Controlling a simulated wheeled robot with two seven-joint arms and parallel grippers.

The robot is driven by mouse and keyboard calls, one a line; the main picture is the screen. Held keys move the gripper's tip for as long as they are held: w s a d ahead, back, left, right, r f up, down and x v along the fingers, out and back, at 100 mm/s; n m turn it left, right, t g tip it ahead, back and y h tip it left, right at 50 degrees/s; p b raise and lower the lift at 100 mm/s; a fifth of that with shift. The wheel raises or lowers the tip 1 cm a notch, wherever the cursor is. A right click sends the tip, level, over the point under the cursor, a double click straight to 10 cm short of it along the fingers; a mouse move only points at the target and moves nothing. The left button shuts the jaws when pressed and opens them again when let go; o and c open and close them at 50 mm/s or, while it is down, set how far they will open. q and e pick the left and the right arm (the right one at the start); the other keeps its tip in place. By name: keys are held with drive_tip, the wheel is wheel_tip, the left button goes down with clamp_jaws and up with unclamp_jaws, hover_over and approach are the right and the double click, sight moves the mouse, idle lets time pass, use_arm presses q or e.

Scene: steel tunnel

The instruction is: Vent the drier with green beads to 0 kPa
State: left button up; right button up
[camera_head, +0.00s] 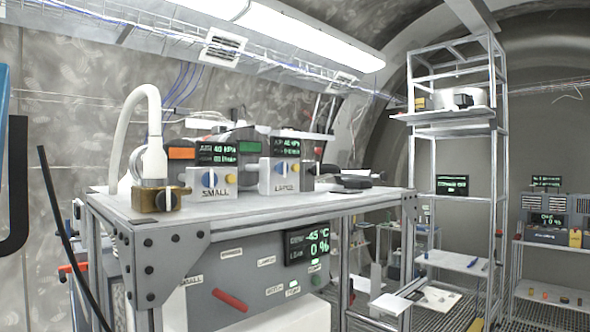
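Two driers stand on the steel bench. An orange window (181,153) is left of the first display (217,153), which seems to read 40 kPa. A green window (250,147) is between this and the second display (286,146), which also seems to read 40 kPa. Which drier the green window belongs to is hard to tell. In front are a box marked SMALL (213,193) and a box that seems marked LARGE (282,189), each with blue and yellow knobs. The lower panel (262,262) has a red lever (230,299). I see neither gripper for certain.
A white hose (120,135) arches to a brass fitting (160,197) at the bench's left front corner. A dark flat item (352,183) lies on the bench's right. A tall shelf rack (494,150) and lower shelves (548,262) stand at right. A black rod (62,225) slants at left.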

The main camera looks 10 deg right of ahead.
idle(0.3)
clamp_jaws()
idle(1.6)
